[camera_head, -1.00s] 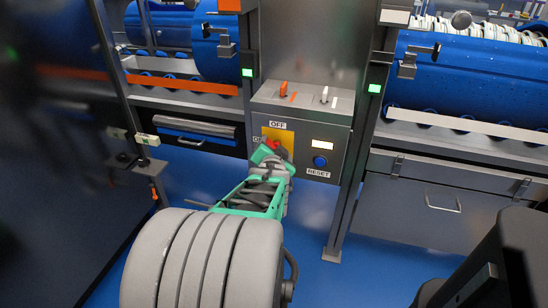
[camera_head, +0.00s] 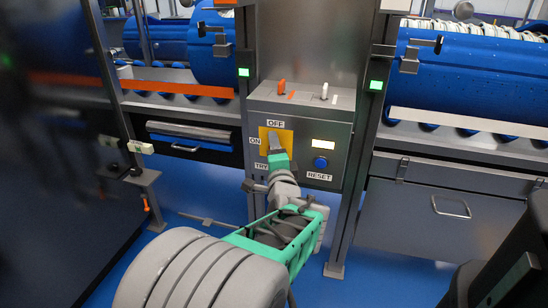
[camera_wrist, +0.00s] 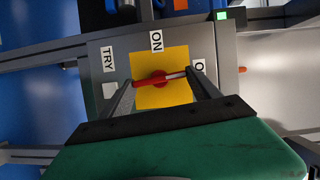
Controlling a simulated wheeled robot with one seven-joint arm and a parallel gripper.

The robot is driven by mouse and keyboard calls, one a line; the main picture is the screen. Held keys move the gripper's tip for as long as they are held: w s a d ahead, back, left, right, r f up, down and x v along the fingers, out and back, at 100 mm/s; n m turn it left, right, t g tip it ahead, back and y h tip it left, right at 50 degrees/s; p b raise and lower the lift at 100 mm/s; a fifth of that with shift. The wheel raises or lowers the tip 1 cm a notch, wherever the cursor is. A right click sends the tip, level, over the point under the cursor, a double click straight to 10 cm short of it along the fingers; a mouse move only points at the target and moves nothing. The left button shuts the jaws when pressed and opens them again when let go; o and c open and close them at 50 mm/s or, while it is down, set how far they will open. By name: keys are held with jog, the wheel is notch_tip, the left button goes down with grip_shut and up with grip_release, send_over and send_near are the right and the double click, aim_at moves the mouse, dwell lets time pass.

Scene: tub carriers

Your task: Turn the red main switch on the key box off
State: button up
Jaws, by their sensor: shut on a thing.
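The red main switch (camera_wrist: 158,79) sits on a yellow plate (camera_head: 284,134) on the sloped front of the grey key box (camera_head: 337,145). In the wrist view its bar lies nearly level between my two fingers, with a pale line on its right half. That half points toward a partly covered label starting with O; ON is above and TRY at left. My gripper (camera_wrist: 161,80) is shut on the switch, one finger at each end of the bar. In the head view my gripper (camera_head: 273,145) covers the switch; the OFF label (camera_head: 276,124) shows just above.
Right of the switch are a lit display, a blue RESET button (camera_head: 320,162) and its label. An orange key (camera_head: 282,87) and a white key (camera_head: 324,91) stand on the box top. Steel posts with green lights flank the box. Blue tubs lie on both sides.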

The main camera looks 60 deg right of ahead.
jog(key=shift+m, duration=0.5)
jog(key=shift+r+h, duration=0.1)
jog(key=shift+h, duration=0.2)
jog(key=o, duration=1.4)
jog(key=shift+t, duration=0.3)
jog(key=shift+c, duration=0.2)
jog(key=v, duration=0.7)
jog(key=shift+s+a, duration=0.2)
jog(key=shift+a, duration=0.1)
